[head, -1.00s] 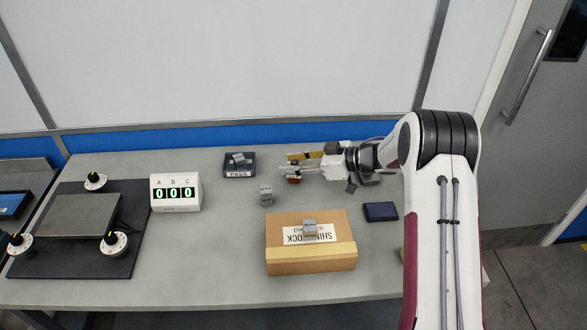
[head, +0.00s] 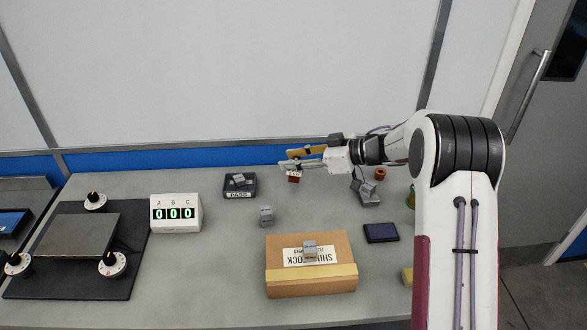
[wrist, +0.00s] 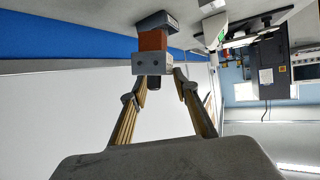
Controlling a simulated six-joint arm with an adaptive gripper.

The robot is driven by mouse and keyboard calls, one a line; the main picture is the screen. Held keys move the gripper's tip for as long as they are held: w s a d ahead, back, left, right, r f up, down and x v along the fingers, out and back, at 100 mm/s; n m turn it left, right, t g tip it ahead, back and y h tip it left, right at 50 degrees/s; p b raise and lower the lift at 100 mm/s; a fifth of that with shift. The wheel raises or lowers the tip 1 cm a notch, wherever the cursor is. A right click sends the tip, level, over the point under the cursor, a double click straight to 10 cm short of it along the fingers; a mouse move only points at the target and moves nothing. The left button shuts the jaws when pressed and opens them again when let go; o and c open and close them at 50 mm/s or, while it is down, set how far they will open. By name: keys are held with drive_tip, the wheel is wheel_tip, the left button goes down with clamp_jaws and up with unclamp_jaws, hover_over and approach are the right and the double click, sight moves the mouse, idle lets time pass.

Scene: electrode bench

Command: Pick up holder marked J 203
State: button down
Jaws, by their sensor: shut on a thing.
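My gripper (head: 297,162) is shut on a grey holder (wrist: 152,68) with a copper-brown block (head: 294,178) on it, held up above the bench. In the wrist view the holder's dark stub is by the fingertips (wrist: 160,88), and the block points away from them. No marking on the held holder can be read.
The cardboard box (head: 290,285) stands at the front. A dark blue pad (head: 381,232) and a copper-coloured round piece (head: 380,174) are at the right. A counter (head: 177,223) reading 000 and a black mat with knobs (head: 120,285) are at the left. The bench between counter and box is clear.

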drive_tip(key=shift+r, duration=0.45)
